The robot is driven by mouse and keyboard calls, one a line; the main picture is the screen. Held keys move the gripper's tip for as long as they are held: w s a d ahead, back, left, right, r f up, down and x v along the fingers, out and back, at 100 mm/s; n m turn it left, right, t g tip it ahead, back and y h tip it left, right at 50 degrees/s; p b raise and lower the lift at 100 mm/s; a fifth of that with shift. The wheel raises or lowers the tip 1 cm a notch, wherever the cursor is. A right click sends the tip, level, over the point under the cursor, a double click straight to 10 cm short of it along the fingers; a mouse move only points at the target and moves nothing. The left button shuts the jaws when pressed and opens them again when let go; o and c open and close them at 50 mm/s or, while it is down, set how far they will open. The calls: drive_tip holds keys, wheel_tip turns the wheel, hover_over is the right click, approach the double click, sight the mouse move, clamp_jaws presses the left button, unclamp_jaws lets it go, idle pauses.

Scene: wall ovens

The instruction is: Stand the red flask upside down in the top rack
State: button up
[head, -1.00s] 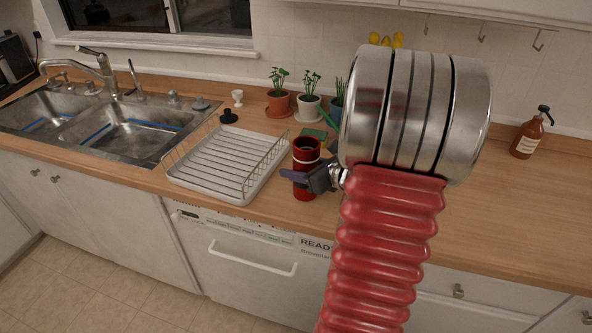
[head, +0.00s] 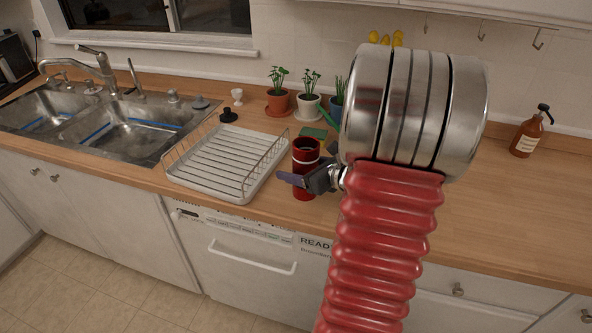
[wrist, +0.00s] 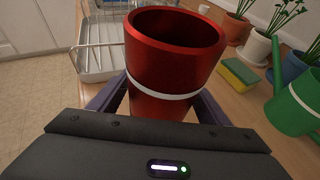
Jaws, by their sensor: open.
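The red flask (head: 306,155) is a red cylinder with a white band. It stands upright near the counter's front edge, open mouth up. My gripper (head: 292,179) is level with the flask's lower half in the head view. In the wrist view the flask (wrist: 172,60) is between the two purple fingers of my gripper (wrist: 158,106), which are open on either side of it. The fingertips are partly hidden behind the flask. A pale dish rack (head: 222,163) with wire sides stands empty on the counter, left of the flask; part of it shows in the wrist view (wrist: 97,55).
Behind the flask are a green-and-yellow sponge (wrist: 240,76), a green watering can (wrist: 297,105) and potted plants (head: 309,106). A sink (head: 125,132) is at the left. A shut dishwasher (head: 250,275) is below the counter. A soap bottle (head: 528,135) stands at the right.

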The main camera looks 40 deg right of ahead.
sight(315, 156)
drive_tip(key=v, duration=1.3)
drive_tip(key=shift+s+r, duration=0.2)
drive_tip(key=shift+s, duration=0.1)
drive_tip(key=shift+o, duration=0.4)
drive_tip(key=shift+a, duration=0.15)
wheel_tip(315, 156, up, 2)
drive_tip(key=t, duration=0.4)
drive_tip(key=shift+s+r, duration=0.1)
drive_tip(key=shift+w, duration=4.35)
